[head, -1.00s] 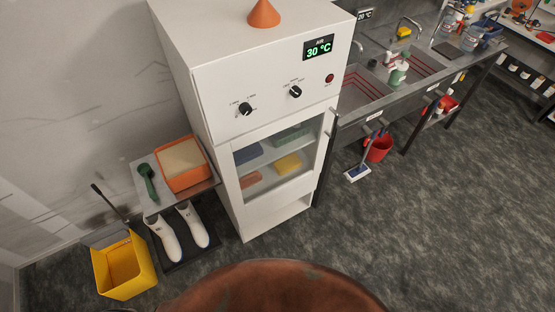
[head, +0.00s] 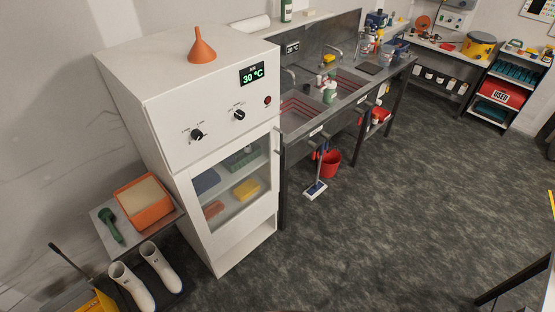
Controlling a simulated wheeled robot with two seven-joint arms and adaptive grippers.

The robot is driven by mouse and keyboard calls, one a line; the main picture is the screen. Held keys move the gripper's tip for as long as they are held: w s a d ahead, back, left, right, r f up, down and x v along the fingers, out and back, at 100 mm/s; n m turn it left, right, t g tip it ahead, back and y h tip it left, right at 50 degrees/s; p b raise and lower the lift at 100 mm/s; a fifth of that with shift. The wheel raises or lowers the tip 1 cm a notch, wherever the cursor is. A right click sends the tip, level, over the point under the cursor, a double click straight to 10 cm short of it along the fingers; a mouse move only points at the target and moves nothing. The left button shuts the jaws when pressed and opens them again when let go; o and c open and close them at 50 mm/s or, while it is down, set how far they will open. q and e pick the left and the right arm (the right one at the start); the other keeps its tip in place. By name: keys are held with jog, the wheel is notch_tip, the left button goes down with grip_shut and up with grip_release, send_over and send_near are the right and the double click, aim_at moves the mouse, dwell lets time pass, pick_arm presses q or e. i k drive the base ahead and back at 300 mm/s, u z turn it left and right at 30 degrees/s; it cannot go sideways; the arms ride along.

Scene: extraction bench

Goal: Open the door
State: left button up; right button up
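A tall white cabinet (head: 206,125) stands left of centre in the head view. Its glass-fronted door (head: 232,187) is shut, and coloured items show on the shelves behind the glass. A light vertical handle (head: 277,150) runs along the door's right edge. The upper panel has two black knobs, a red button and a green display (head: 252,74) reading 30 °C. Neither of my grippers is in view.
An orange funnel (head: 202,48) stands on the cabinet. A side stand with an orange tray (head: 145,203) and white boots (head: 160,268) is at left. A sink bench (head: 330,110), red bucket (head: 327,163) and floor brush (head: 315,189) are at right. The floor (head: 400,210) in front is clear.

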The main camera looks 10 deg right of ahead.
aim_at(182, 179)
jog(key=u, duration=0.45)
jog(key=i, duration=0.95)
jog(key=z, duration=0.55)
